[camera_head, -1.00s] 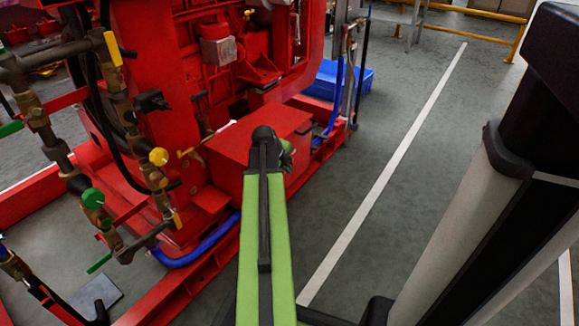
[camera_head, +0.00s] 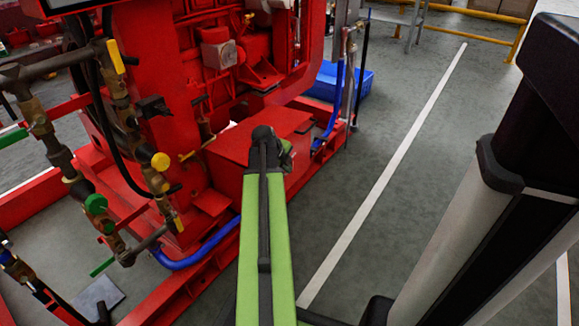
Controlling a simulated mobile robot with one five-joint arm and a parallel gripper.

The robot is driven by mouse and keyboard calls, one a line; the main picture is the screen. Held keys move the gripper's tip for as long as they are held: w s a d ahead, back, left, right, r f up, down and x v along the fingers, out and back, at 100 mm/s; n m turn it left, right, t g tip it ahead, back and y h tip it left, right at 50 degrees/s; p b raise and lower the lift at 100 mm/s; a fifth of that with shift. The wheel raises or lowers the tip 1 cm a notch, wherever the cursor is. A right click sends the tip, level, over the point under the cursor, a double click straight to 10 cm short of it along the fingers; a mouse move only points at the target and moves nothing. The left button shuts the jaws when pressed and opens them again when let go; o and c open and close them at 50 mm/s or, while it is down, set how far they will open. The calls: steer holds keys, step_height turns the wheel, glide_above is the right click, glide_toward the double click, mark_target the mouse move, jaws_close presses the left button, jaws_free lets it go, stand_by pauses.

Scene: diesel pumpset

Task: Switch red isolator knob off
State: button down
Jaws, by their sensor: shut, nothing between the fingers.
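I cannot make out a red isolator knob in this view. The red diesel pumpset (camera_head: 150,75) fills the left and middle. A low red box (camera_head: 228,158) sits on its base frame, partly hidden by my arm. My green arm reaches up from the bottom middle and ends in a dark joint in front of the box. My gripper's fingers do not show; the arm may hide them.
Pipes with a yellow round knob (camera_head: 160,161) and a green round fitting (camera_head: 95,204) stand at the left. A blue hose (camera_head: 203,248) runs along the red frame. A blue crate (camera_head: 358,86) stands behind. The grey floor right of the frame is clear.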

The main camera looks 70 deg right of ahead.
steer(key=s+p+v, duration=0.1)
steer(key=p+v, duration=0.5)
steer(key=v, duration=0.2)
steer(key=shift+w, duration=0.25)
steer(key=shift+w+f, duration=0.1)
